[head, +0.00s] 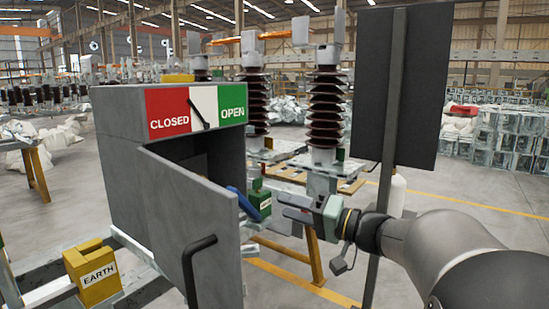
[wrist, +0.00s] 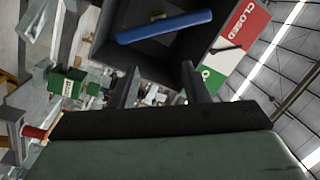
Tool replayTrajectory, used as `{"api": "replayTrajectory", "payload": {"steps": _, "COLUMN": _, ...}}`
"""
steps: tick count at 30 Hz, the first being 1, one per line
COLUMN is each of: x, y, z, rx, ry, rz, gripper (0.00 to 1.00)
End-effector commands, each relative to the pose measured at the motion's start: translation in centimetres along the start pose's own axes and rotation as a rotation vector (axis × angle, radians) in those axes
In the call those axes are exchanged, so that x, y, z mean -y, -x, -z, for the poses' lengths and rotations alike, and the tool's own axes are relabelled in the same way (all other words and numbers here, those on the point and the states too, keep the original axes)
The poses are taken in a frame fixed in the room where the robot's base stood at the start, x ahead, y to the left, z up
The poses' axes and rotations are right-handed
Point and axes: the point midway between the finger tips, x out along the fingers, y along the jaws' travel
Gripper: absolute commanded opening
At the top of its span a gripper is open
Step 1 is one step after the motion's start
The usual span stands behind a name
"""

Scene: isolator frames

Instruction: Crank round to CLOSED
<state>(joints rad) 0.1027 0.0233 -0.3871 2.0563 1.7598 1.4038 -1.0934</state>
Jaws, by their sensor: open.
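A grey box (head: 120,150) stands at the left with its door (head: 185,220) swung open. The blue crank handle (head: 245,203) shows partly past the door edge; the rest is hidden by the door. In the wrist view the blue handle (wrist: 165,27) lies across the dark box interior, beyond my fingertips. The indicator plate reads CLOSED (head: 169,113) on red and OPEN (head: 233,113) on green. Its black pointer (head: 199,114) tilts across the white band, upper end near the red edge. My gripper (head: 285,205) is open and empty, right of the handle and apart from it.
The open door with its black bar handle (head: 197,268) stands in front of the box. A green block (head: 262,192) sits behind the handle; a yellow EARTH block (head: 95,272) is at lower left. A dark panel on a post (head: 397,90) stands behind my gripper.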

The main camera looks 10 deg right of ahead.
Motion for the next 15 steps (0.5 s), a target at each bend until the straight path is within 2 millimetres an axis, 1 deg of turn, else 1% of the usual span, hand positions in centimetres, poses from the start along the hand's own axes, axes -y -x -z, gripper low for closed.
{"api": "replayTrajectory", "payload": {"steps": 1, "x": 1.7, "y": -0.5, "z": 0.8, "rx": -0.007, "ry": -0.175, "rz": -0.004, "gripper": 0.42}}
{"api": "replayTrajectory", "payload": {"steps": 6, "x": 2.0, "y": -0.8, "z": -0.7, "rx": -0.057, "ry": -0.76, "rz": -0.01, "gripper": 0.42}}
{"api": "replayTrajectory", "payload": {"steps": 9, "x": 2.3, "y": -0.6, "z": -1.7, "rx": -0.092, "ry": -1.039, "rz": -0.012, "gripper": 0.42}}
{"api": "replayTrajectory", "payload": {"steps": 12, "x": 2.3, "y": -0.3, "z": -2.6, "rx": -0.124, "ry": -1.236, "rz": -0.014, "gripper": 0.42}}
{"api": "replayTrajectory", "payload": {"steps": 15, "x": 2.2, "y": -0.1, "z": -3.3, "rx": -0.144, "ry": -1.352, "rz": -0.014, "gripper": 0.42}}
